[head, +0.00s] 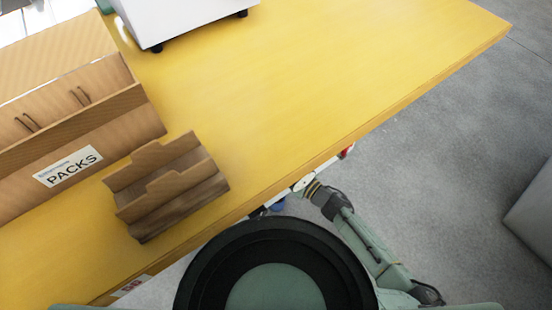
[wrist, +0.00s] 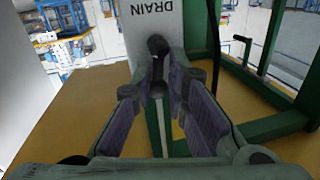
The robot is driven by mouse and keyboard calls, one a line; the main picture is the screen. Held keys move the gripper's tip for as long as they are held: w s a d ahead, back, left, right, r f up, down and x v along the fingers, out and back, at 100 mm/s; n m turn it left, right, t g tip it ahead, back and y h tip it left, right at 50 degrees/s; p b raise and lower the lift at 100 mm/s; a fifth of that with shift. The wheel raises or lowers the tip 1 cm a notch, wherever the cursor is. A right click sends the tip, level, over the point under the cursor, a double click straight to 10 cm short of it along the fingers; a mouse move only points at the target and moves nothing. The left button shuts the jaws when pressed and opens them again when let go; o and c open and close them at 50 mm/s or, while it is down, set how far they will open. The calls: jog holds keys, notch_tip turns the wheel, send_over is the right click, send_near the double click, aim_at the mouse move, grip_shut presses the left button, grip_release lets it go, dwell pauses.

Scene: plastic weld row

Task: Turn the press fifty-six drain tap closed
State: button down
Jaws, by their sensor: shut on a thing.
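In the wrist view a pale plate (wrist: 135,40) marked DRAIN, upside down in the picture, stands straight ahead. A dark round tap hub (wrist: 157,44) sits on it, with a narrow handle part reaching toward me. My gripper (wrist: 163,88) is in front of the plate, its two purple-padded fingers closed in on the tap's handle part. The fingers hide most of the handle, so I cannot tell its exact angle. In the head view my arm reaches to the yellow table's front edge, and the tap cannot be made out there.
Green frame posts (wrist: 203,30) and a black hanging cable stand right of the plate. A black lever (wrist: 241,46) is farther right. In the head view the yellow table (head: 300,80) carries a PACKS box (head: 105,150), a brown slotted rack (head: 170,190) and a white machine (head: 180,18).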

jog(key=shift+n, duration=0.6)
jog(key=c, duration=1.5)
grip_release()
jog(key=shift+o, duration=0.2)
jog(key=shift+s, duration=0.1)
jog(key=v, duration=1.2)
jog(key=shift+a+r, duration=0.1)
